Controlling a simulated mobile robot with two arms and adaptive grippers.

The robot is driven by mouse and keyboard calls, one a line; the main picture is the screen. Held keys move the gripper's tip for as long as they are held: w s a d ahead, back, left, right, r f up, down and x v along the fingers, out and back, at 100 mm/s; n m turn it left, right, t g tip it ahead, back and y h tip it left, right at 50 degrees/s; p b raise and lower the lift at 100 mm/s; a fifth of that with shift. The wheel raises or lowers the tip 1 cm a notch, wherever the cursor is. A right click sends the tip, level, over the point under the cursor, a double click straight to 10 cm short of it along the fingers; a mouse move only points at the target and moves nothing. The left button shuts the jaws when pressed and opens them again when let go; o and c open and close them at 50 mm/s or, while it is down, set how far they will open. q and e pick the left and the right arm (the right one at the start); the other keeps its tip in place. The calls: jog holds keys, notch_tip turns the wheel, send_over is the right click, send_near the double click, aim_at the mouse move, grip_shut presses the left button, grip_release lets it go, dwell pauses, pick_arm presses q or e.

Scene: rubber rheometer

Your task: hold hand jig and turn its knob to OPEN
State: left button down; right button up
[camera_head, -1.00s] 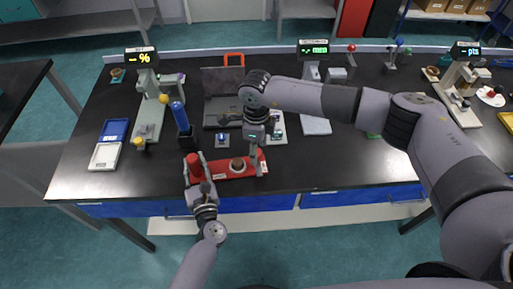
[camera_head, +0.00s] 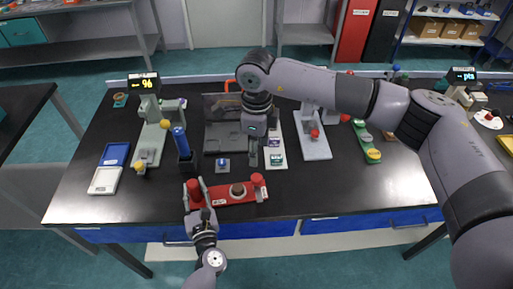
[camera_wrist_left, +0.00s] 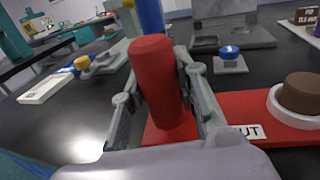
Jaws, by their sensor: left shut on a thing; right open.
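The hand jig (camera_head: 216,198) is a red bar lying on the black table near its front edge, with a red upright post at each end. A brown round piece (camera_head: 238,189) sits on a pale ring in its middle; it also shows in the left wrist view (camera_wrist_left: 301,92). A white label ending in "UT" (camera_wrist_left: 249,132) lies beside it. My left gripper (camera_head: 193,184) is shut on the left red post (camera_wrist_left: 157,85), one finger on each side. My right gripper (camera_head: 255,161) is open and empty, behind the jig's right post (camera_head: 257,181). The knob's setting is not readable.
A blue-handled tool (camera_head: 181,142) stands in a dark holder behind the jig's left end. A small blue-buttoned block (camera_head: 223,164) and a dark tray (camera_head: 219,109) lie behind the jig. Blue and white trays (camera_head: 104,180) lie at left. The table right of the jig is clear.

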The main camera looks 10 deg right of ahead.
pick_arm(q)
jog(key=c, duration=1.2)
grip_release()
jog(key=shift+s, duration=0.1)
